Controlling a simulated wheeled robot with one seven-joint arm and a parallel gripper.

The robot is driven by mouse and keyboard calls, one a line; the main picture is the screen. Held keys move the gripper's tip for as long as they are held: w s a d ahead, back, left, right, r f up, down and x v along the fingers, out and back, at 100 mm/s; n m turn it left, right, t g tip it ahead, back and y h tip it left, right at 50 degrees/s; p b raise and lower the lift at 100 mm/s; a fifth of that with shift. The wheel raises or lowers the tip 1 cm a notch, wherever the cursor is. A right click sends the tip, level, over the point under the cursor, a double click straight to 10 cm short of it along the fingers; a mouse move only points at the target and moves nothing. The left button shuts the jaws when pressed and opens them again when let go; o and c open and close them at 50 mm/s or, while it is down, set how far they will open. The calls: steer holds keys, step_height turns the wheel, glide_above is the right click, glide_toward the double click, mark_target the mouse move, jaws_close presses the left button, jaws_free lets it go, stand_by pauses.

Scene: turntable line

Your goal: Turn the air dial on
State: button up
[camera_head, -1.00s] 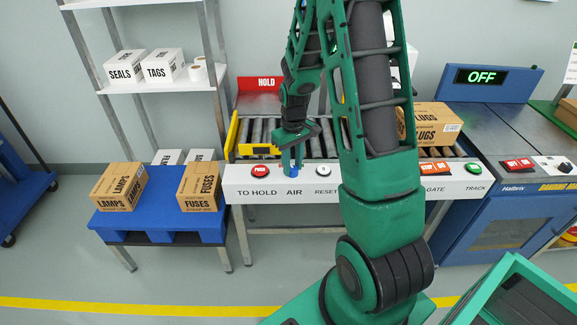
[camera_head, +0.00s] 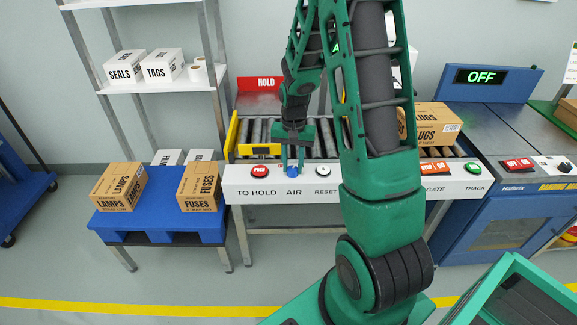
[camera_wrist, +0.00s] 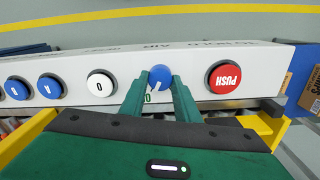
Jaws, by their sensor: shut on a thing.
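The blue air dial (camera_head: 293,171) sits on the white control panel (camera_head: 262,190) above the label AIR. In the wrist view the round blue dial (camera_wrist: 159,77) stands between my fingertips, with a white pointer line on its face. My gripper (camera_head: 293,166) reaches down to the panel and is shut on the dial, one green finger on each side. In the wrist view the gripper (camera_wrist: 160,84) covers part of the green lettering beside the dial.
A red PUSH button (camera_wrist: 226,77) and a white button (camera_wrist: 100,84) flank the dial closely. A roller conveyor (camera_head: 262,132) with a yellow bar lies behind the panel. A blue table (camera_head: 160,226) with LAMPS and FUSES boxes stands left. A display (camera_head: 481,76) reads OFF.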

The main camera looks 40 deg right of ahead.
mark_target(291, 168)
steer(key=shift+w+a+m, duration=0.15)
steer(key=shift+a+m, duration=0.2)
steer(key=shift+m, duration=0.05)
steer(key=o, duration=1)
steer(key=shift+o, duration=0.2)
steer(key=shift+d, duration=0.15)
step_height(291, 168, up, 11)
steer(key=shift+f, duration=0.15)
